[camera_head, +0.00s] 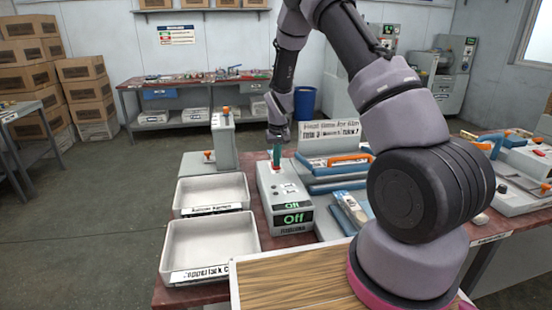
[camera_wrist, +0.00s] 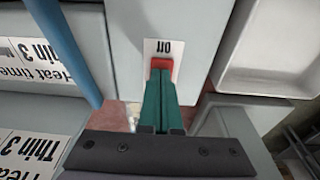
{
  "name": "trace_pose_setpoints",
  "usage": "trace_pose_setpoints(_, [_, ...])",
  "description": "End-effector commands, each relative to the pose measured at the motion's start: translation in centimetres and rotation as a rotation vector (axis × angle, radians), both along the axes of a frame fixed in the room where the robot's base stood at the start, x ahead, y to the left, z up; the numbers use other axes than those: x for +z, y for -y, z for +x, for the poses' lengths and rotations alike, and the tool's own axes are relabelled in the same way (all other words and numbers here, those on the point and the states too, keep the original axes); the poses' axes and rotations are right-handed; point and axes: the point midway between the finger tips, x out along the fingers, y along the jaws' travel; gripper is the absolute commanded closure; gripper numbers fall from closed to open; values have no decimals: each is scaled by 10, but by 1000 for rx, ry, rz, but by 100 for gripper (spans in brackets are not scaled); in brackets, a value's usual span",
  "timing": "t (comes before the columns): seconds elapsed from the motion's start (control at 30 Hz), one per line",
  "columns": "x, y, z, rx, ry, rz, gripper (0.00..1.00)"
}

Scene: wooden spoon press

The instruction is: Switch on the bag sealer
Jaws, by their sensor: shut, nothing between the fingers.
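A grey box unit with green displays reading "Off" (camera_head: 293,217) stands at the middle of the bench in the head view. I cannot read its front label well enough to confirm it is the bag sealer. Its top face shows in the wrist view (camera_wrist: 188,25), with a red switch (camera_wrist: 162,64) beside a white label reading "Off", upside down there. My gripper (camera_head: 277,163) points down over the rear of this unit. Its green fingers (camera_wrist: 161,80) are shut and empty, with tips right at the red switch. They cover part of it; I cannot tell whether they touch.
Two white trays (camera_head: 179,212) lie left of the unit. A sign about heat time (camera_head: 331,133) and blue-and-orange tools (camera_head: 350,158) are close on the right. A blue bar (camera_wrist: 68,45) runs beside the unit. A wooden board (camera_head: 290,280) is in front.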

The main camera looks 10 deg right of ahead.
Motion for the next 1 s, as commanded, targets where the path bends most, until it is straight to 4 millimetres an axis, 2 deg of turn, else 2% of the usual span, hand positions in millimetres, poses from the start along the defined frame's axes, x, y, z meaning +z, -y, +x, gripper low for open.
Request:
trace_pose_setpoints(0.27, [1,0,1,0,3,0,100])
trace_pose_setpoints(0.43, [14,1,2,0,6,1,100])
trace_pose_setpoints(0.57, [39,3,2,-1,6,1,100])
trace_pose_setpoints(0.8, [95,3,-6,-2,7,1,100])
trace_pose_setpoints(1.0, [126,3,-12,-2,4,1,100])
